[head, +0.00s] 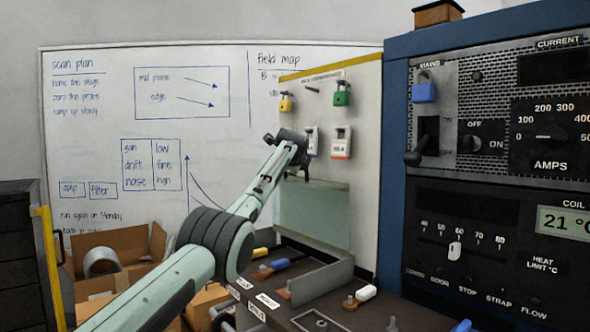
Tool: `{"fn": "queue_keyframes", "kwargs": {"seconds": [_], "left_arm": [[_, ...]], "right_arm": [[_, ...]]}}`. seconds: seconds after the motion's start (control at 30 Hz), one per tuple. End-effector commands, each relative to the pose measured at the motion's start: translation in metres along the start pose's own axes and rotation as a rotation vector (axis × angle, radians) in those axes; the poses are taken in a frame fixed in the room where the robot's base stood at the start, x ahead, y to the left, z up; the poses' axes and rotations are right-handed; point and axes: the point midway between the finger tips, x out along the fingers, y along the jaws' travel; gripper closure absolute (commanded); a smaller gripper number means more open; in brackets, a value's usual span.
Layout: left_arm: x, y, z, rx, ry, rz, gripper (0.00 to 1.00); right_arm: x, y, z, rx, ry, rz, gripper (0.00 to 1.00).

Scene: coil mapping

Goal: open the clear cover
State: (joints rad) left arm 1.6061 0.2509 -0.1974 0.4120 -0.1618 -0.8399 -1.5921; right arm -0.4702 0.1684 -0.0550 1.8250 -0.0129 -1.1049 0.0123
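A translucent greenish pane (320,214), which looks like the clear cover, stands upright in front of the lower part of the tool board, at the back of the dark bench. I cannot tell whether it is fixed or hinged along an edge. My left arm reaches in from the lower left, and my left gripper (300,174) is at the pane's upper left edge. The fingers are small and partly hidden by the wrist, so contact and opening are unclear. My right gripper is not in view.
The bench (300,260) carries several coloured-handled terminals and an upright grey divider (322,284). The board (362,130) holds padlocks and tags. A blue-framed control cabinet (394,170) stands close on the right. Cardboard boxes (120,245) lie at the lower left.

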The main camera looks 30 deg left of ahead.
Motion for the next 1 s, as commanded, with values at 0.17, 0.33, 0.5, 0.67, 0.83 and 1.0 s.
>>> {"fn": "queue_keyframes", "kwargs": {"seconds": [0.17,0.33,0.5,0.67,0.83,1.0], "left_arm": [[0.000,0.001,-0.001,0.001,0.000,0.001,0.81],[0.000,0.000,-0.001,0.001,0.000,0.000,0.81],[-0.005,-0.001,0.000,0.000,-0.002,-0.002,0.81],[-0.019,-0.001,0.000,0.001,-0.001,-0.003,0.81],[-0.043,-0.001,0.001,0.001,-0.002,-0.005,0.81],[-0.072,-0.001,0.000,0.001,-0.001,-0.005,0.81]], "right_arm": [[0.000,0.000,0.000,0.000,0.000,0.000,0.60],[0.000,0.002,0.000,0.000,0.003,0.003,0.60],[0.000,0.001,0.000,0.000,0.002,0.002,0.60],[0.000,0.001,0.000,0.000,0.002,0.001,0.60],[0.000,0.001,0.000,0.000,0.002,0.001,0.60],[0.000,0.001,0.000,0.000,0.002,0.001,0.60]]}}
